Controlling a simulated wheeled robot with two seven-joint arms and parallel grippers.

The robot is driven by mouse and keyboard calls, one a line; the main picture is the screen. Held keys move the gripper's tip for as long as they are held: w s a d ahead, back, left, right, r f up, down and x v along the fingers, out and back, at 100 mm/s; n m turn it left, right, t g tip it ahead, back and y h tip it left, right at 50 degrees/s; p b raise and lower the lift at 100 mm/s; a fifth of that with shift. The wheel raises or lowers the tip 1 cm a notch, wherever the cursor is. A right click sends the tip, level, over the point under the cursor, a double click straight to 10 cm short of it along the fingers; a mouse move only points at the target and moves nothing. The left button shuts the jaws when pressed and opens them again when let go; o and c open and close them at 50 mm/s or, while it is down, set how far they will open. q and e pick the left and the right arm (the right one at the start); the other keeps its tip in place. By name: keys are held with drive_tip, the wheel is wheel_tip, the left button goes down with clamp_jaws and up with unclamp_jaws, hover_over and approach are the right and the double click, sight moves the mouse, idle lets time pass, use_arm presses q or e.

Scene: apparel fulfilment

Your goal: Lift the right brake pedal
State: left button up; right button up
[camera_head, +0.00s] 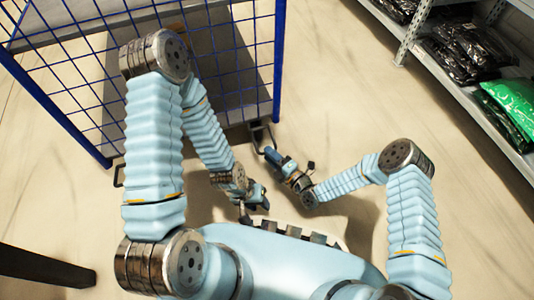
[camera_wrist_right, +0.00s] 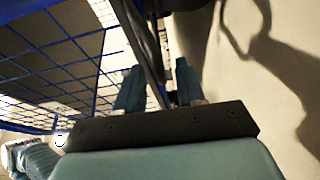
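The right brake pedal (camera_head: 258,137) is a dark frame at the foot of the blue cart's right corner in the head view. My right gripper (camera_head: 271,155) is low by the floor, right at this pedal. In the right wrist view, the two blue fingers of my right gripper (camera_wrist_right: 158,82) stand apart, with a dark bar (camera_wrist_right: 148,58), seemingly part of the pedal, running between them. I cannot tell whether they touch it. My left gripper (camera_head: 254,194) is lower in the head view, away from the pedal; its finger opening is unclear.
The blue wire cart (camera_head: 277,60) stands at the upper left. Another dark pedal (camera_head: 118,176) is at its left corner. A metal shelf (camera_head: 450,85) with black packages (camera_head: 465,62) and a green package (camera_head: 512,105) stands at right. Floor between cart and shelf is clear.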

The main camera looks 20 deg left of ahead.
drive_tip(key=shift+x, duration=1.1)
clamp_jaws()
